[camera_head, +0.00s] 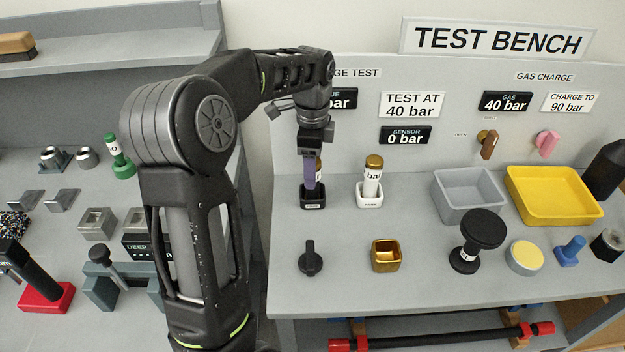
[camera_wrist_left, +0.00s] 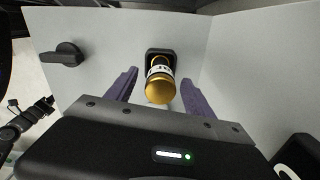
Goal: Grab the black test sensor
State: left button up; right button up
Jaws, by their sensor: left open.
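The black test sensor stands upright in a small black holder (camera_head: 313,201) on the bench. Its gold cap (camera_wrist_left: 160,88) and white label band show in the wrist view, with a black part of the body. In the head view it is mostly hidden behind my left gripper (camera_head: 311,184). That gripper points down over it and is open. In the wrist view its two purple fingers stand on either side of the sensor, with gaps visible. Contact cannot be made out. My right gripper is not in view.
A similar gold-capped white sensor (camera_head: 373,180) stands in a white holder just to the right. A black knob (camera_head: 310,260) and a gold square cup (camera_head: 386,256) lie in front. A grey tray (camera_head: 468,207) and a yellow tray (camera_head: 550,212) are farther right.

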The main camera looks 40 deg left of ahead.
pick_arm(q)
notch_tip(320, 180, down, 4)
jog(key=shift+f+p, duration=0.15)
jog(key=shift+p, duration=0.3)
grip_shut()
dwell(0.8)
